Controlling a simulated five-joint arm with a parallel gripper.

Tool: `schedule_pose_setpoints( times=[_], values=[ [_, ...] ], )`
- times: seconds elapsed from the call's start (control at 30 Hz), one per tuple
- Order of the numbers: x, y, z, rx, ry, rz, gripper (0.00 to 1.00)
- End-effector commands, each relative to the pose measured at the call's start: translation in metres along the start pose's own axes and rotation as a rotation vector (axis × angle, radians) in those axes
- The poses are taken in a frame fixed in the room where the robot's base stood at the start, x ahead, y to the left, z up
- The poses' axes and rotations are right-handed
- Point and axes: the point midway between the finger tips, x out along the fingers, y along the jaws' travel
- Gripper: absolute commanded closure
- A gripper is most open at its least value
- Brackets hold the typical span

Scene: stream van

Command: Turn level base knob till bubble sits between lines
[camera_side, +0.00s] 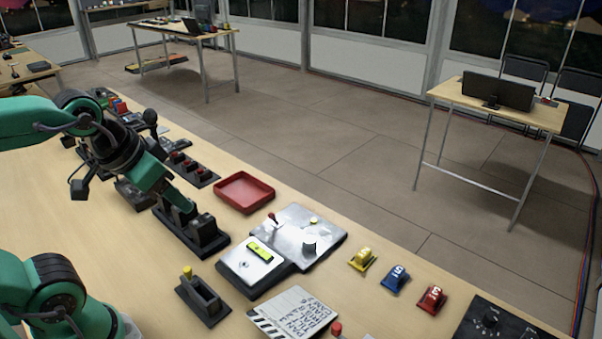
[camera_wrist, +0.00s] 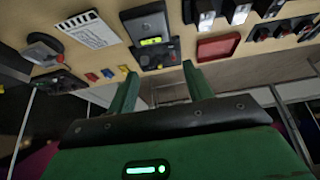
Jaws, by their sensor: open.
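The level base (camera_side: 242,277) is a dark block with a whitish top and a yellow-green vial (camera_side: 260,250). Its vial also shows in the wrist view (camera_wrist: 151,41). The bubble and lines are too small to read. A silver plate (camera_side: 288,234) adjoins it at the back right and carries a dark round knob (camera_side: 309,249), a red-tipped lever and a yellow button. My gripper (camera_side: 184,204) is to the left of the level base, close above a black block rack. In the wrist view my gripper (camera_wrist: 160,70) shows two separated green fingers with nothing between them.
The black rack (camera_side: 192,232) lies below my gripper. A red tray (camera_side: 243,192) is behind the level base. A black holder (camera_side: 202,300) and a clapperboard (camera_side: 296,315) lie in front. Yellow, blue and red numbered pieces (camera_side: 396,279) sit to the right.

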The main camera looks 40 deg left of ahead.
Motion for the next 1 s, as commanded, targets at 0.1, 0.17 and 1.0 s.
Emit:
schedule_pose_setpoints(
  times=[0.1, 0.17, 1.0],
  values=[
    [0.0, 0.0, 0.0, 0.0, 0.0, 0.0, 0.49],
    [0.0, 0.0, 0.0, 0.0, 0.0, 0.0, 0.49],
    [0.018, 0.009, -0.048, -0.035, -0.095, 0.012, 0.49]
  ],
)
